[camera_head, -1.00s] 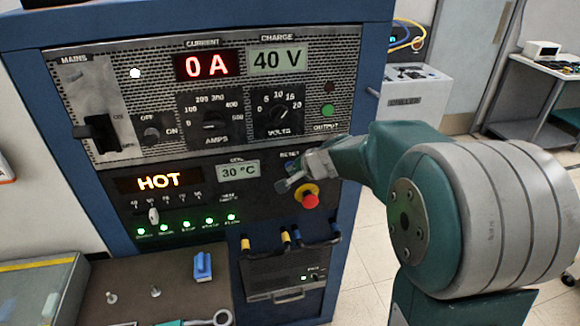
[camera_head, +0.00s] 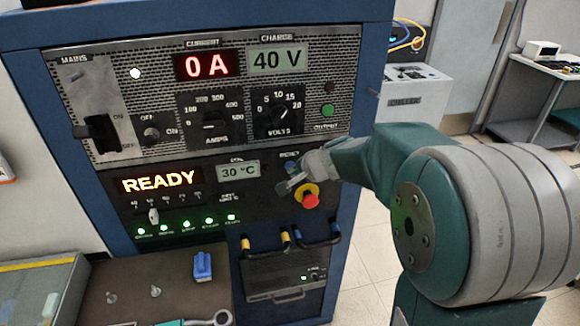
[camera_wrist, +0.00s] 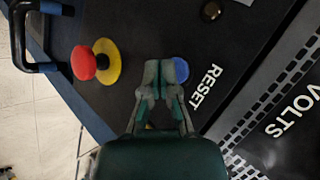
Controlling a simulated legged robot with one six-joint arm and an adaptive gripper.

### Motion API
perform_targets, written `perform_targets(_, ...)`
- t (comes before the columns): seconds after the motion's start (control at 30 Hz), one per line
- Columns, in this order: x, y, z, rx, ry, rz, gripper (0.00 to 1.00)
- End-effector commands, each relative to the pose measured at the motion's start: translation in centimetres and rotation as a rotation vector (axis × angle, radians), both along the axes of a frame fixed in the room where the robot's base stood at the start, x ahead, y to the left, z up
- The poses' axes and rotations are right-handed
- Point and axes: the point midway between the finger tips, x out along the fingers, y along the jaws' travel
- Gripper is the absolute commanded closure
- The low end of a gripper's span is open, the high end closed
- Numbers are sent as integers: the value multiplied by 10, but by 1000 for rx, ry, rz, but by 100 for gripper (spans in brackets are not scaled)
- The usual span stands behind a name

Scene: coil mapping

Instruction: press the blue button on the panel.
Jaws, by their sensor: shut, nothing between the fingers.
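The blue button (camera_wrist: 181,70) sits on the dark lower panel beside the white RESET label in the wrist view. My gripper (camera_wrist: 162,66) is shut and empty, its fingertips right at the button's edge and overlapping part of it. I cannot tell from this view whether they touch it or press it in. In the head view my gripper (camera_head: 284,187) reaches in from the right at the RESET label, and a little blue (camera_head: 292,169) shows above the fingers. The panel's amber display (camera_head: 158,181) reads READY.
A red mushroom button on a yellow ring (camera_head: 310,200) is just below my gripper. A brown bench (camera_head: 118,270) with a blue block (camera_head: 202,266) stands at the lower left. Open floor lies right of the cabinet.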

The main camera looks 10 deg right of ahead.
Motion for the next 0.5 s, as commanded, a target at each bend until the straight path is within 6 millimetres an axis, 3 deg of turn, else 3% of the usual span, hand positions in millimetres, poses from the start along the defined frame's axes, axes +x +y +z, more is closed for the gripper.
perform_targets(0.5, -14, 0, 0, 1, 0, -1, 100)
